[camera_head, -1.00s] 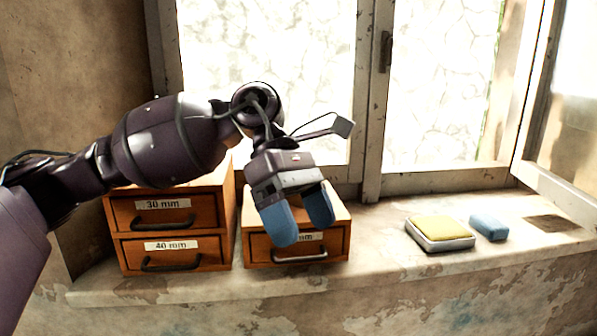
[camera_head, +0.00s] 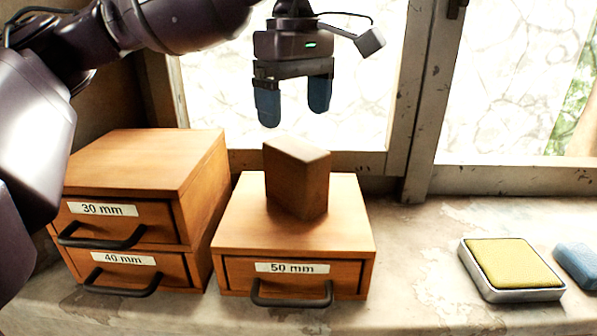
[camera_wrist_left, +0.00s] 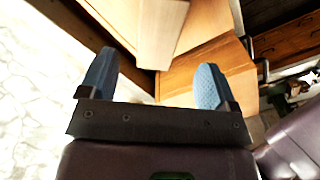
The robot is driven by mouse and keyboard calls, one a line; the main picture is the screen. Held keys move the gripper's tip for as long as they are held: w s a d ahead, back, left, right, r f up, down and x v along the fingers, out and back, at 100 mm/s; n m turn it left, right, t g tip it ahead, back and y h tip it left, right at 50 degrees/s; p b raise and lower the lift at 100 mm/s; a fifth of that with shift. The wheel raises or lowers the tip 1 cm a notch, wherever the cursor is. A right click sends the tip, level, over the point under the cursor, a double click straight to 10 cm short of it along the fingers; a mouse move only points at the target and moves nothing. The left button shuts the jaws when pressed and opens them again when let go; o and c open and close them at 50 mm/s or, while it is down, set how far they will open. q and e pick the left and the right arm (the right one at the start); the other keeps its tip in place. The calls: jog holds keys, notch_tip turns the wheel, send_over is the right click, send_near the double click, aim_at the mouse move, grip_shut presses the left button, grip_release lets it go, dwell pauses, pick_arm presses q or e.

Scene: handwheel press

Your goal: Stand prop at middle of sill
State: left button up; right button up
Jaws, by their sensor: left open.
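A brown wooden block (camera_head: 297,180), which looks like the prop, stands upright on top of the single drawer box labelled 50 mm (camera_head: 235,225). The block also shows in the left wrist view (camera_wrist_left: 160,28), beyond the gap between the fingers. My left gripper (camera_head: 294,112) is open and empty, with its blue fingers pointing down, above the block and apart from it. The stone sill (camera_head: 408,265) runs under the boxes and on to the right. My right gripper is in no view.
Stacked drawers labelled 30 mm and 40 mm (camera_head: 150,160) stand at the left. A yellow pad in a metal tray (camera_head: 512,265) and a blue block (camera_head: 578,265) lie at the right. The sill between the 50 mm box and the tray is clear. The window frame (camera_head: 415,110) rises behind.

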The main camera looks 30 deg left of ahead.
aim_at(295, 146)
pick_arm(q)
notch_tip(295, 146, down, 2)
jog(key=shift+w+a+f+p, duration=0.1)
jog(key=shift+f+p, duration=0.4)
jog(key=shift+f, duration=2.25)
jog(key=c, duration=1)
jog(key=shift+c, duration=0.8)
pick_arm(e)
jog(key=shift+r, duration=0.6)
